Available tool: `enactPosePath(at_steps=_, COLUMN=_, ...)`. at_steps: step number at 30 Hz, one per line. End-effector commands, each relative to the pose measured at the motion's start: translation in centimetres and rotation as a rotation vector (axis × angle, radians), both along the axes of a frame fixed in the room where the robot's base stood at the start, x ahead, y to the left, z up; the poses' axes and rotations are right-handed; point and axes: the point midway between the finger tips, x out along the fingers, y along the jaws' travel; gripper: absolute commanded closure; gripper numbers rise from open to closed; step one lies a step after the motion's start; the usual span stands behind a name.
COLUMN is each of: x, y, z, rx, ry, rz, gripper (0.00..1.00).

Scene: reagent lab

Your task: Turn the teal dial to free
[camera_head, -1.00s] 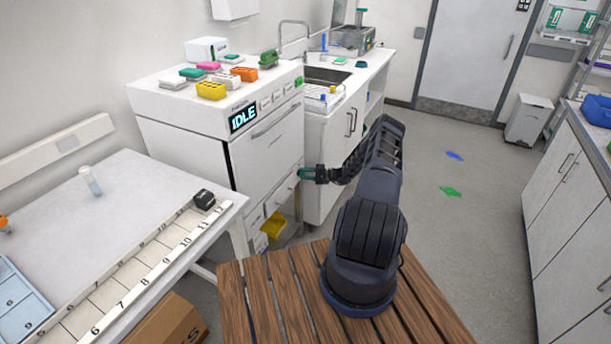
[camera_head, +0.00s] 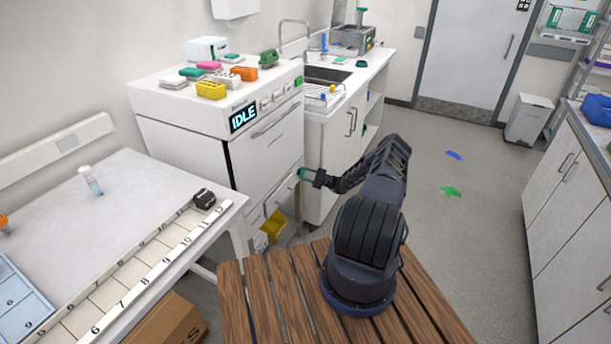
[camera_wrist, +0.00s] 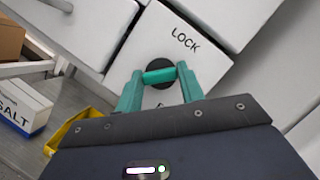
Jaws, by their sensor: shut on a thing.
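The teal dial (camera_wrist: 158,77) is a short bar on a black round base on a white panel in the wrist view. The word LOCK (camera_wrist: 185,40) is printed up and to the right of it; another marking below the dial is mostly hidden by my gripper. My gripper (camera_wrist: 161,74) has teal fingers, one on each end of the bar, and is shut on it. The bar lies nearly level across the wrist picture. In the head view my gripper (camera_head: 306,174) is at the front of the white cabinet, and the dial cannot be made out there.
The white machine (camera_head: 190,115) shows IDLE on its display (camera_head: 243,117). A yellow bin (camera_head: 273,226) sits low below my gripper and also shows in the wrist view (camera_wrist: 75,128). A SALT box (camera_wrist: 22,105) is at the left.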

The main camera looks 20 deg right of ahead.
Motion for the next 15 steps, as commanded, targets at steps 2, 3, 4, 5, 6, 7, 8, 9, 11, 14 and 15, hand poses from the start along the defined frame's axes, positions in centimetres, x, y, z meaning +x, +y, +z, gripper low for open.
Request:
enactPosePath(at_steps=2, x=-0.07, y=-0.01, z=-0.15, rx=0.054, ry=0.053, rz=-0.002, gripper=0.85)
enactPosePath(at_steps=3, x=-0.09, y=-0.03, z=-0.15, rx=0.081, ry=0.080, rz=-0.003, gripper=0.85)
enactPosePath(at_steps=4, x=-0.10, y=-0.04, z=-0.16, rx=0.101, ry=0.101, rz=-0.003, gripper=0.85)
enactPosePath(at_steps=5, x=-0.12, y=-0.04, z=-0.17, rx=0.121, ry=0.121, rz=-0.003, gripper=0.85)
enactPosePath(at_steps=6, x=-0.14, y=0.00, z=-0.17, rx=0.148, ry=0.147, rz=-0.002, gripper=0.85)
enactPosePath(at_steps=7, x=-0.15, y=0.03, z=-0.18, rx=0.168, ry=0.167, rz=-0.002, gripper=0.85)
enactPosePath(at_steps=8, x=-0.16, y=0.06, z=-0.19, rx=0.189, ry=0.188, rz=-0.002, gripper=0.85)
enactPosePath(at_steps=9, x=-0.18, y=0.08, z=-0.22, rx=0.216, ry=0.215, rz=-0.002, gripper=0.85)
enactPosePath(at_steps=11, x=-0.22, y=0.10, z=-0.24, rx=0.256, ry=0.254, rz=-0.001, gripper=0.85)
enactPosePath(at_steps=14, x=-0.21, y=0.06, z=-0.19, rx=0.321, ry=0.318, rz=-0.002, gripper=0.85)
enactPosePath(at_steps=15, x=-0.24, y=0.10, z=-0.20, rx=0.346, ry=0.343, rz=-0.002, gripper=0.85)
